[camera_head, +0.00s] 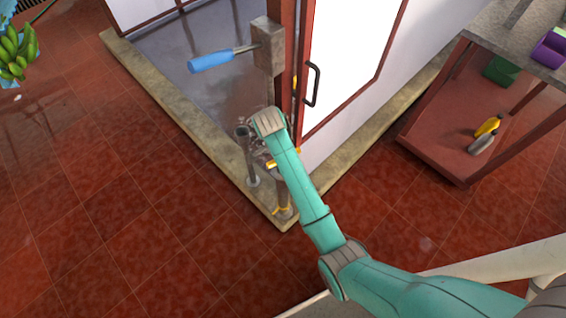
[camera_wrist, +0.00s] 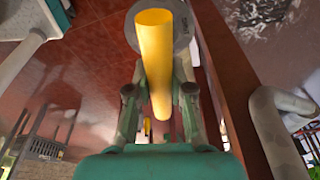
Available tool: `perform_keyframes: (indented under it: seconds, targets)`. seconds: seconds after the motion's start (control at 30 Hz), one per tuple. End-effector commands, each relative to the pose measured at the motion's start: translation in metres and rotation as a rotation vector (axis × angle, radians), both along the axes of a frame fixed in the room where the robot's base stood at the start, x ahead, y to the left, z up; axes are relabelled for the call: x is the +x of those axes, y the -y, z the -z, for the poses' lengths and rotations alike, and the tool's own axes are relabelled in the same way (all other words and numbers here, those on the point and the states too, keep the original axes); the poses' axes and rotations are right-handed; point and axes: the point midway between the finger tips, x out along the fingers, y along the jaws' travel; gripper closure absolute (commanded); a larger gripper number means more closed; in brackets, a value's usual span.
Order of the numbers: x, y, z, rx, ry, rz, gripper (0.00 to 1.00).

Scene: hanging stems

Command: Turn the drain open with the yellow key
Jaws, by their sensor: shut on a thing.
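The yellow key's bar (camera_wrist: 155,60) lies lengthwise between the fingers of my gripper (camera_wrist: 160,92) in the wrist view, and the fingers are closed on it. A grey round piece (camera_wrist: 185,32) shows behind its far end. In the head view, short yellow parts of the key (camera_head: 273,164) show beside my arm's end, near the red door post. The wrist hides the fingers and most of the key there. I cannot tell the drain's state.
A blue-handled tool (camera_head: 210,62) sticks out from a block on the red post, above and left of my wrist. A dark door handle (camera_head: 311,85) is close on the right. A stone kerb (camera_head: 160,85) edges the wet floor. Shelving with bottles (camera_head: 488,125) stands right.

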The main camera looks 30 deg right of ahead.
Motion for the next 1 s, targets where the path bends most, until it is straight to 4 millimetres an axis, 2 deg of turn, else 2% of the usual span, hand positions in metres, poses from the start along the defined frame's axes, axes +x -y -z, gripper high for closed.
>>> perform_keyframes:
  seconds: [0.23, 0.27, 0.37, 0.57, 0.67, 1.0]
  targets:
    - [-0.0008, 0.0001, 0.0007, 0.000, -0.003, 0.003, 1.00]
    - [-0.0008, 0.0001, 0.0007, 0.000, -0.003, 0.003, 0.74]
    - [-0.0007, 0.0002, 0.0006, 0.000, -0.002, 0.002, 0.50]
    - [-0.0004, 0.0002, 0.0003, 0.000, -0.001, 0.001, 0.50]
    - [-0.0005, 0.0001, 0.0005, 0.000, -0.002, 0.001, 0.30]
    - [-0.0002, 0.0002, 0.0002, 0.000, -0.001, 0.000, 0.29]
